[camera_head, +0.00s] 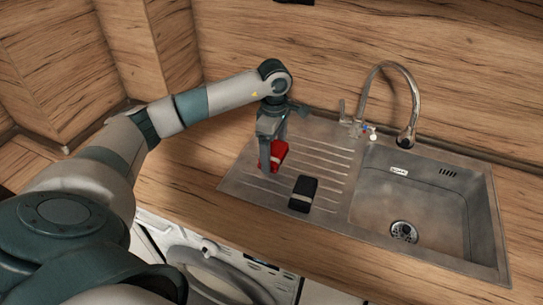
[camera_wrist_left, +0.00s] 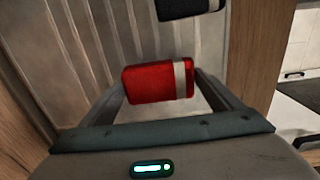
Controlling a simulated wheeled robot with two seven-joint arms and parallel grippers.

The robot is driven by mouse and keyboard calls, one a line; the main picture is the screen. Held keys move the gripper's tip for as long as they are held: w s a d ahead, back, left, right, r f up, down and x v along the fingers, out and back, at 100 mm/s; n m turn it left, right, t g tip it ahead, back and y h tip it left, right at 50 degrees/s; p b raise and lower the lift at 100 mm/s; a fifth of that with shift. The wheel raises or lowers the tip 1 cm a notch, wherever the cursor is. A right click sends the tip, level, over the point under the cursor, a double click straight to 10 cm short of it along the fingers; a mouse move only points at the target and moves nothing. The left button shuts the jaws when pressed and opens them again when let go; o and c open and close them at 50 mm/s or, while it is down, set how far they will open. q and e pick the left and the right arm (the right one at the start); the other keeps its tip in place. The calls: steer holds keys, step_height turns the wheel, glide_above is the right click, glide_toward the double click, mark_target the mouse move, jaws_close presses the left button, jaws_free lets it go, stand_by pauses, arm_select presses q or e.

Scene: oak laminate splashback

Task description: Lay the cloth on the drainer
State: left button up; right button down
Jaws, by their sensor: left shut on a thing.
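A folded red cloth (camera_head: 279,153) with a pale stripe is between the fingers of my left gripper (camera_head: 270,166), over the left part of the ribbed metal drainer (camera_head: 325,155). In the left wrist view the red cloth (camera_wrist_left: 155,83) fills the gap between both fingers, and the gripper (camera_wrist_left: 160,88) is shut on it. I cannot tell whether the cloth touches the drainer. A folded black cloth (camera_head: 303,191) with a pale band lies on the drainer's front part; it also shows at the top of the left wrist view (camera_wrist_left: 185,8). My right gripper is not in view.
The sink basin (camera_head: 410,205) with a drain is right of the drainer. A curved tap (camera_head: 415,100) stands behind it. A wooden splashback (camera_head: 370,30) rises at the back. A white front-loading machine (camera_head: 215,265) is below the counter. The drainer's back right ribs are clear.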

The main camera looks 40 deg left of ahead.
arm_select(q)
steer(key=shift+s+a+f, duration=0.2)
steer(key=shift+a, duration=0.15)
steer(key=shift+f+p, duration=0.4)
steer(key=shift+p, duration=0.05)
step_height(320, 180, down, 3)
steer(key=shift+f+p, duration=0.15)
steer(key=shift+p, duration=0.6)
